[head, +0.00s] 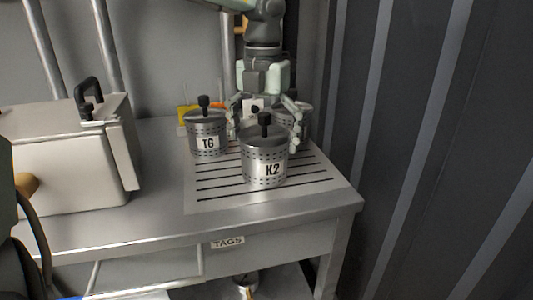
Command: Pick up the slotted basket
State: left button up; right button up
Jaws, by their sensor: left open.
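Three lidded metal baskets with rows of small openings stand on the striped mat (212,192). One labelled K2 (264,172) is in front, upright, with a black knob. One labelled T6 (208,145) stands behind it to the left. A third basket (305,125) is behind to the right, partly hidden by my gripper and K2. I cannot tell for sure which is the slotted one. My left gripper (265,134) comes down behind K2, open, its fingers spread either side of K2's upper part. Contact is unclear. My right gripper is not in view.
A beige metal case (62,170) with a black handle stands on the left of the steel bench (150,225). Yellow and orange items (184,113) are at the back. A dark ribbed wall (420,150) closes the right side. The mat's front is clear.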

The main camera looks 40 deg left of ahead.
pick_arm(q)
notch_tip(320, 180, down, 4)
jog(key=shift+w+f, duration=0.1)
jog(key=shift+w, duration=0.05)
jog(key=c, duration=1.2)
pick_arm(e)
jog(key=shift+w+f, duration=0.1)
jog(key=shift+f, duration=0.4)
pick_arm(q)
jog(key=shift+w+r, duration=0.1)
jog(key=shift+r, duration=0.7)
notch_tip(320, 180, up, 3)
jog(key=s+a+r, duration=0.2)
jog(key=s+r, duration=0.1)
jog(key=s, duration=0.2)
jog(key=s+a+r+b, duration=0.1)
jog(key=s+a+r, duration=0.2)
jog(key=s, duration=0.2)
jog(key=shift+s+r, duration=0.25)
jog(key=shift+s, duration=0.15)
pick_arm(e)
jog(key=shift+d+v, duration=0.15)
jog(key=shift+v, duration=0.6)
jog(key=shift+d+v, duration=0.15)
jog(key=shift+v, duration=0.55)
